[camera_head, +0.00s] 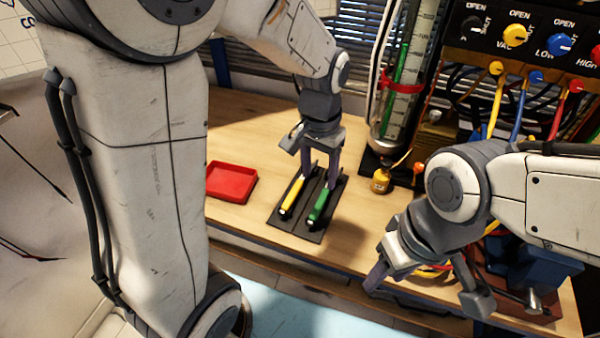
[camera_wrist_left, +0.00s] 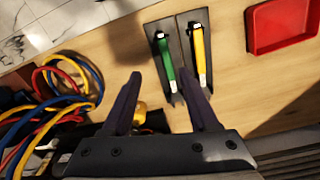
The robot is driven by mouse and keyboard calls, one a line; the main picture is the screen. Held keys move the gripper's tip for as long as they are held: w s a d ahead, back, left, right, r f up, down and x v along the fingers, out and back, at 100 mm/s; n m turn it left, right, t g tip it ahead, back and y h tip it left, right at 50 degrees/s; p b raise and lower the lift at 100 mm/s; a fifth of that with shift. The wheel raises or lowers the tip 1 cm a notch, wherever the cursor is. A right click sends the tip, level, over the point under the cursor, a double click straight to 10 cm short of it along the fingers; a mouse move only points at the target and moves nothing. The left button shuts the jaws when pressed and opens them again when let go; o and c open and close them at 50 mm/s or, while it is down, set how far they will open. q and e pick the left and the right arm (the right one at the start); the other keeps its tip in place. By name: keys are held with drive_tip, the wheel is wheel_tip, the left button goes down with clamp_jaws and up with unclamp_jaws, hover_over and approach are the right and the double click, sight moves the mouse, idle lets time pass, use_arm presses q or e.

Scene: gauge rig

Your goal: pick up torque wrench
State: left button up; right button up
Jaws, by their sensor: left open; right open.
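Two hand tools lie side by side on a dark two-part mat (camera_head: 274,222) on the wooden bench. One has a yellow handle (camera_head: 291,197), the other a green handle (camera_head: 319,204). I cannot tell which is the torque wrench. Both also show in the left wrist view, green (camera_wrist_left: 165,58) left of yellow (camera_wrist_left: 198,48). My left gripper (camera_head: 320,168) is open and empty above the far end of the mat and partly hides the tools' far ends. My right gripper (camera_head: 422,288) is open and empty near the bench's front edge, apart from the tools.
A red tray (camera_head: 231,182) lies left of the mat. A glass cylinder gauge (camera_head: 400,100) and a small yellow fitting (camera_head: 380,181) stand to the right. A valve panel (camera_head: 520,45) with coloured hoses stands at the back right. Bench between mat and front edge is clear.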

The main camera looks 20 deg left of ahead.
use_arm(q)
drive_tip(key=n, duration=0.2)
hover_over(296, 187)
wheel_tip(296, 187, down, 4)
drive_tip(key=f, duration=0.3)
drive_tip(key=shift+a+f, duration=0.2)
drive_tip(key=shift+f, duration=0.2)
drive_tip(key=shift+d+f, duration=0.15)
drive_tip(key=shift+f, duration=3.05)
clamp_jaws()
